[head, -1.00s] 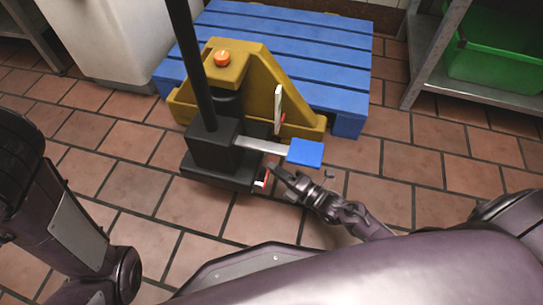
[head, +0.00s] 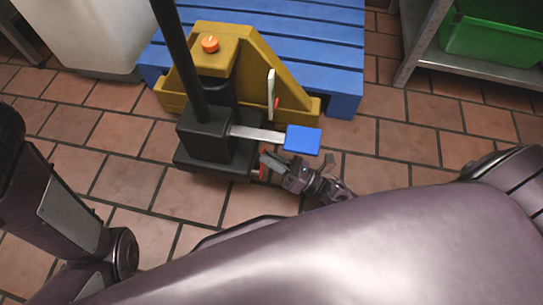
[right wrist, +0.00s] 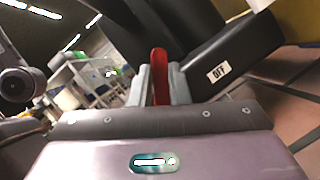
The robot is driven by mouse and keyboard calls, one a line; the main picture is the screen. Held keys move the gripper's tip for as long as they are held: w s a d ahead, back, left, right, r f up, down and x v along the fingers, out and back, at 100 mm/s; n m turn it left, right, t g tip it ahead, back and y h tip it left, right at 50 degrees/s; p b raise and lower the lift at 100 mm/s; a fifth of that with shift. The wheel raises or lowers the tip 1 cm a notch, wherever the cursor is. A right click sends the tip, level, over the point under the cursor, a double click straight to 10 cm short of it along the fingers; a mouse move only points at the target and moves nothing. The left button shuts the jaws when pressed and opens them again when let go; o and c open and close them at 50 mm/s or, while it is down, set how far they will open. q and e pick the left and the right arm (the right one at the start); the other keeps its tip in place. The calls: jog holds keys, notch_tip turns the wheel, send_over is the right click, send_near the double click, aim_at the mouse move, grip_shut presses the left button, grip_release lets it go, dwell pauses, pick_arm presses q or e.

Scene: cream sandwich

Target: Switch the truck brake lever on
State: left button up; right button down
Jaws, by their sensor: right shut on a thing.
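The yellow pallet truck (head: 215,60) stands in the upper left middle of the head view, with a black base (head: 205,140) and an upright black handle (head: 178,60). The red brake lever (right wrist: 159,72) is between the grey fingers of my right gripper (right wrist: 160,85) in the right wrist view. The gripper is shut on it. In the head view my right gripper (head: 272,160) is at the right side of the black base, just below the blue pedal (head: 303,139), and mostly hides the lever. An "OFF" label (right wrist: 217,72) shows on the black housing. My left gripper is out of view.
A blue pallet (head: 310,50) lies behind the truck. A metal shelf (head: 425,55) with a green bin (head: 490,35) stands at the upper right. A white container (head: 90,35) is at the upper left. Tiled floor (head: 440,125) is clear to the right.

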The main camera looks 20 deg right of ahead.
jog(key=shift+s+a+n+g+y, duration=0.1)
jog(key=shift+s+n+g+y, duration=0.15)
jog(key=shift+n, duration=0.35)
jog(key=c, duration=1.4)
grip_release()
jog(key=shift+o, duration=0.2)
jog(key=shift+w+r, duration=0.1)
jog(key=p+v, duration=0.1)
jog(key=v, duration=0.7)
jog(key=shift+p, duration=0.4)
